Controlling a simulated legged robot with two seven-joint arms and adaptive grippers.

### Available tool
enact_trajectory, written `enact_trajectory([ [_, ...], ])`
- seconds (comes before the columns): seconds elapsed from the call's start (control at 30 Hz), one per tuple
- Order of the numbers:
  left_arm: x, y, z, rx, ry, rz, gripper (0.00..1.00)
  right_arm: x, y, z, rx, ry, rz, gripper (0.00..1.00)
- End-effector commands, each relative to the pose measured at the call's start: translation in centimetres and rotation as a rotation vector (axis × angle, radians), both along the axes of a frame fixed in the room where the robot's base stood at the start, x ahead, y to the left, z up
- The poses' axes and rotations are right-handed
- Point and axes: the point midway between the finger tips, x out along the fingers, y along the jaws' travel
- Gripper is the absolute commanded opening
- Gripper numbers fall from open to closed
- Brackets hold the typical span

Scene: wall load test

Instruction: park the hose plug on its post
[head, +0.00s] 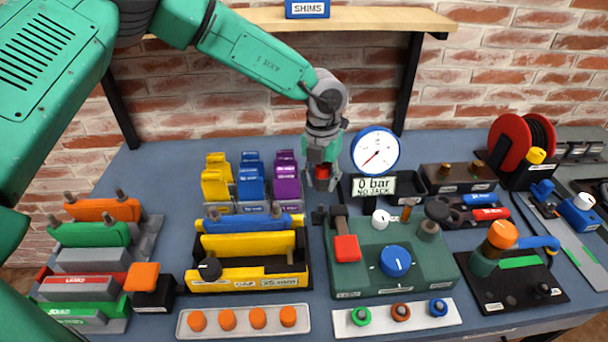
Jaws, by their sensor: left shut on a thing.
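My left gripper (322,183) points down at the middle back of the bench, left of the round gauge. It is shut on a small red piece (322,172), which I take to be the hose plug; the fingers hide part of it. No hose can be made out leading from it. A short dark upright piece (318,214) stands just below the gripper in the picture, at the left of the green panel; I cannot tell whether it is the plug's post. The held piece appears apart from it. My right gripper is not in view.
The gauge (375,151) stands close right of the gripper, above a "0 bar NO JACK" sign (374,186). The green panel (386,262) with knobs lies in front. Yellow, blue and purple blocks (251,184) stand close left. A red reel (510,146) is at the back right.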

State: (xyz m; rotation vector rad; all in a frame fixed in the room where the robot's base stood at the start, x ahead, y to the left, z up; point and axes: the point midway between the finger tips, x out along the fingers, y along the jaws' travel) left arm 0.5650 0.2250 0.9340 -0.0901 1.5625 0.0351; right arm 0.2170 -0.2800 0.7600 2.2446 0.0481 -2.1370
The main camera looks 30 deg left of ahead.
Motion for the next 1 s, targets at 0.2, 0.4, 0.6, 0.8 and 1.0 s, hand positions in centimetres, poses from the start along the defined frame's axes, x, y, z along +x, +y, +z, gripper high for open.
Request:
enact_trajectory([
  [0.2,-0.1,0.1,-3.9,-0.001,0.002,-0.002,0.0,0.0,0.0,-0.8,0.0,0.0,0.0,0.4],
  [0.4,0.0,0.1,-4.9,-0.001,0.0,0.0,0.0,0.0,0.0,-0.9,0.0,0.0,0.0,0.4],
  [0.6,0.0,0.1,-5.0,-0.001,-0.001,0.0,0.0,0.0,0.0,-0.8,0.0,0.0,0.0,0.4],
  [0.8,0.0,0.1,-5.0,-0.001,-0.001,0.0,0.0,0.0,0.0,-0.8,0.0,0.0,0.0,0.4],
  [1.0,0.0,0.1,-4.9,-0.001,0.0,0.0,0.0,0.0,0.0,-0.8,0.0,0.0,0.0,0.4],
])
